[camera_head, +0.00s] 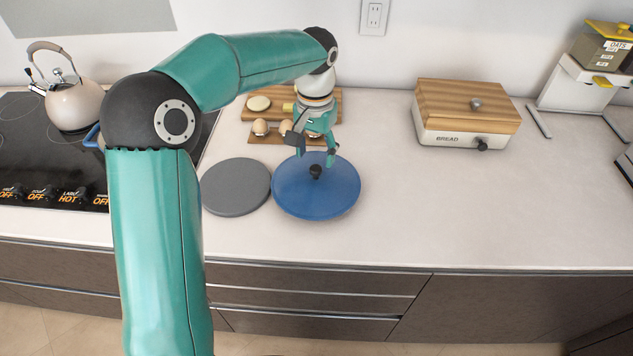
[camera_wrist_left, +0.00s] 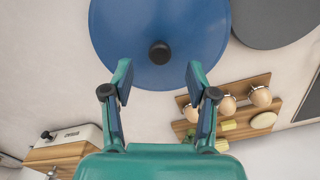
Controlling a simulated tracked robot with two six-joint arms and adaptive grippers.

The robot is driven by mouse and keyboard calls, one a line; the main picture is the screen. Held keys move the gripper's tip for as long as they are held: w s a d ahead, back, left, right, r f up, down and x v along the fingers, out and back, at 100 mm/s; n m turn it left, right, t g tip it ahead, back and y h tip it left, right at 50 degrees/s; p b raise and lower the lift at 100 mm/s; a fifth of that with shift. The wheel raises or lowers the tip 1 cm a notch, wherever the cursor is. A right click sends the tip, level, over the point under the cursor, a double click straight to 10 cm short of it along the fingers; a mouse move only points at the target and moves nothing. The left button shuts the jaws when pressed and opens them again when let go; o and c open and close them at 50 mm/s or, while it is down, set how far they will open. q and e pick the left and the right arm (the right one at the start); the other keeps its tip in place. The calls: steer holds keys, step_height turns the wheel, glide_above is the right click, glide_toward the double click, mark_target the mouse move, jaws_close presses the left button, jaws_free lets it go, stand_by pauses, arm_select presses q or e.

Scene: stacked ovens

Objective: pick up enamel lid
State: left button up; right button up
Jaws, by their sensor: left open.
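The enamel lid (camera_head: 316,195) is a round blue disc with a black knob (camera_head: 316,171), lying on the pale countertop. In the left wrist view the lid (camera_wrist_left: 160,20) fills the top middle, and its knob (camera_wrist_left: 159,53) shows just beyond the gap between the fingertips. My left gripper (camera_head: 316,158) is open and empty, pointing down over the far part of the lid near the knob. Its two fingers (camera_wrist_left: 158,75) are spread apart in the left wrist view. My right gripper is not in view.
A grey round disc (camera_head: 236,187) lies left of the lid. Behind are wooden boards (camera_head: 326,116) with eggs (camera_head: 261,127). A bread box (camera_head: 465,125) stands at the right, a kettle (camera_head: 75,103) on the stove (camera_head: 30,150) at the left. The counter right of the lid is clear.

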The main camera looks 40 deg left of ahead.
mark_target(316, 168)
arm_select(q)
steer(key=shift+w+f+p, duration=0.1)
steer(key=shift+f+p, duration=0.45)
steer(key=shift+f, duration=2.45)
jaws_close()
